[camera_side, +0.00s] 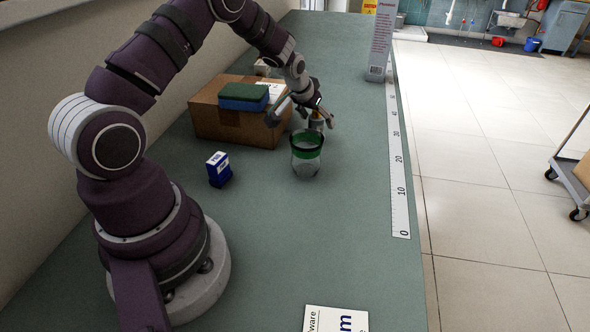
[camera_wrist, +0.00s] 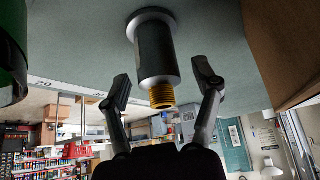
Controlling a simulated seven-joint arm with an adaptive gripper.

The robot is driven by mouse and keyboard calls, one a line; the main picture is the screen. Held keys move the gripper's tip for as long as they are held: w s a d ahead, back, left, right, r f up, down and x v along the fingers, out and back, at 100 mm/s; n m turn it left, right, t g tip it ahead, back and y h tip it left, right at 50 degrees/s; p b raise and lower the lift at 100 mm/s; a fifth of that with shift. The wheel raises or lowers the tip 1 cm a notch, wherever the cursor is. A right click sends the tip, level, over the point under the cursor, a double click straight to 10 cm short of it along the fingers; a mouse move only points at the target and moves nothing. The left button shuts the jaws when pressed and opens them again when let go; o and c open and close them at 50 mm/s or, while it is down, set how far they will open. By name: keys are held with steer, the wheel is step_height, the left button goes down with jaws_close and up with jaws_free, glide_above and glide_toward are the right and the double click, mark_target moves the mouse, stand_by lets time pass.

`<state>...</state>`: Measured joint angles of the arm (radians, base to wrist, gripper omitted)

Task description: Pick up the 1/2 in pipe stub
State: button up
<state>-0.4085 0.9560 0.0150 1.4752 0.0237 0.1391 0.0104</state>
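The pipe stub (camera_wrist: 156,52) is a dark grey cylinder with a light round flange at its base and a brass threaded end. In the wrist view it stands on the bench, inverted in the picture, with the threads pointing toward my gripper. My gripper (camera_wrist: 166,84) is open, with one finger on each side of the threaded end and visible gaps to both. In the side view my gripper (camera_side: 301,121) is low over the bench, behind the glass jar. The stub (camera_side: 316,122) shows there only partly, between the fingers.
A clear glass jar with a green band (camera_side: 306,163) stands just in front of my gripper. A cardboard box (camera_side: 225,125) with a green-and-blue sponge (camera_side: 243,97) is close on the left. A small blue box (camera_side: 218,170) and a ruler strip (camera_side: 397,165) lie farther off.

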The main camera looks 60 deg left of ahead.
jaws_close()
